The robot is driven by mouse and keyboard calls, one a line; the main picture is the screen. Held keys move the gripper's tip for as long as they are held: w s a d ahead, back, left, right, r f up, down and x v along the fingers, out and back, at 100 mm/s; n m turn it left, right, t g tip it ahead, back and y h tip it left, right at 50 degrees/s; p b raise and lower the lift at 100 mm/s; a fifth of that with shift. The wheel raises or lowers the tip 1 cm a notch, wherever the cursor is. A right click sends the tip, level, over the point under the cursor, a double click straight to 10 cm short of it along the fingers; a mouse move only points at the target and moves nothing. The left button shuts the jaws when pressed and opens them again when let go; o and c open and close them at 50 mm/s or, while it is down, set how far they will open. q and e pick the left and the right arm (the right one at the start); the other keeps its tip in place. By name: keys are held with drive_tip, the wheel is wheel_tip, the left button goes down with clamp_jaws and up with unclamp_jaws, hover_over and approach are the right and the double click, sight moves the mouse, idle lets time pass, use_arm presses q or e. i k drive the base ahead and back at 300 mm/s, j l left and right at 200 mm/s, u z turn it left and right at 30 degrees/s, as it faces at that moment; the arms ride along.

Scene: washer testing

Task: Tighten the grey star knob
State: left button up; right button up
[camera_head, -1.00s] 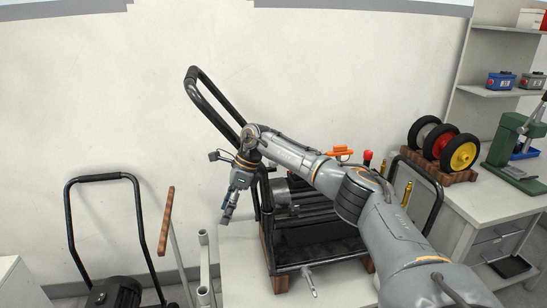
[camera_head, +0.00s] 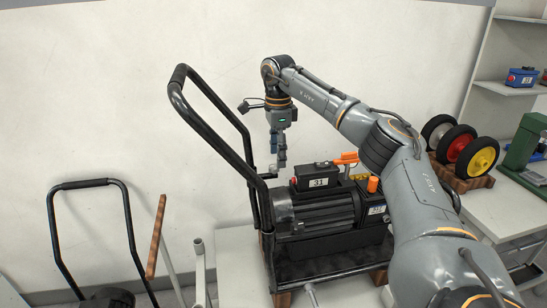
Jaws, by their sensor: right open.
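A pressure washer with a black ribbed motor (camera_head: 318,212) stands on a cart with a tall black tube handle (camera_head: 213,115), which rises to the left. My right gripper (camera_head: 279,164) comes from above and points down, open, just right of the handle's lower part and above the back left of the motor. A small pale grey piece (camera_head: 268,171) shows by its fingertips at the handle. It is too small to tell whether it is the grey star knob or whether the fingers touch it. My left gripper is out of view.
A black box labelled 31 (camera_head: 317,177) and an orange lever (camera_head: 346,158) sit on the washer close to my right gripper. Another black handle (camera_head: 92,184) stands at left. Three wheels (camera_head: 460,148) rest on a wooden rack at right. The wall behind is clear.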

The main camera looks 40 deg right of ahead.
sight(272, 169)
drive_tip(key=i+l, duration=0.8)
drive_tip(key=l, duration=0.2)
